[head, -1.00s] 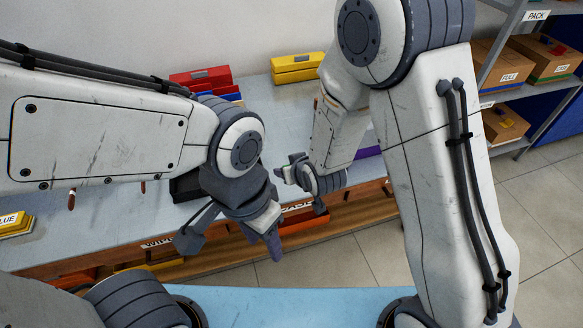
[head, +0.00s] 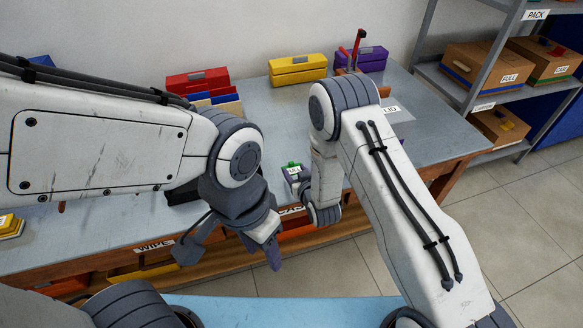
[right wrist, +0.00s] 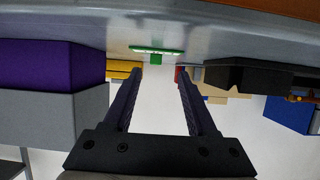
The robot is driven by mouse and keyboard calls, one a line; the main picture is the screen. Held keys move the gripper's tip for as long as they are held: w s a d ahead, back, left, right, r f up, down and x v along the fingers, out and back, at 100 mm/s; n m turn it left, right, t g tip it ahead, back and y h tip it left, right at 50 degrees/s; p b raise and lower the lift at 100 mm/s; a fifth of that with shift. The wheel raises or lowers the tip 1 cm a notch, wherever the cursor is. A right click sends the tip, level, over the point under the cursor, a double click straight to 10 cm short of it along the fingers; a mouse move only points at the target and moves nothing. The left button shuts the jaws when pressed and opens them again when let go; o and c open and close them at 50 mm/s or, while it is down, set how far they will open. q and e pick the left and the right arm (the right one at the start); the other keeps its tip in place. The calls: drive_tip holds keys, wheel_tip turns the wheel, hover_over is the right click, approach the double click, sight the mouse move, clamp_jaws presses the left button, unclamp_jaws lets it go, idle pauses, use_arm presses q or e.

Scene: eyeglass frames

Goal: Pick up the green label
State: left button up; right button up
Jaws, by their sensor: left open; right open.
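The green label (head: 292,166) is a small green piece near the front edge of the blue-grey table in the head view, partly hidden by my right arm. In the right wrist view the green label (right wrist: 157,51) lies against the table surface, ahead of the fingertips and roughly centred between them. My right gripper (right wrist: 158,74) is open with nothing between its fingers, and a gap shows between them and the label. In the head view it is largely hidden behind its own wrist. My left gripper (head: 229,250) is open, in front of the table's front edge, away from the label.
A red box (head: 198,80), a yellow box (head: 298,68) and a purple box (head: 370,59) stand along the back. A black tray (head: 184,189) is left of the label. A grey block marked LID (head: 398,116) is right. Shelves with cartons (head: 488,62) stand far right.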

sight(292, 163)
drive_tip(key=shift+d+p+x, duration=0.15)
drive_tip(key=shift+p+x, duration=0.05)
drive_tip(key=shift+x, duration=0.95)
drive_tip(key=shift+d+p+x, duration=0.15)
drive_tip(key=shift+p+x, duration=0.05)
drive_tip(key=shift+x, duration=0.95)
drive_tip(key=shift+w, duration=0.1)
clamp_jaws()
drive_tip(key=shift+r, duration=0.1)
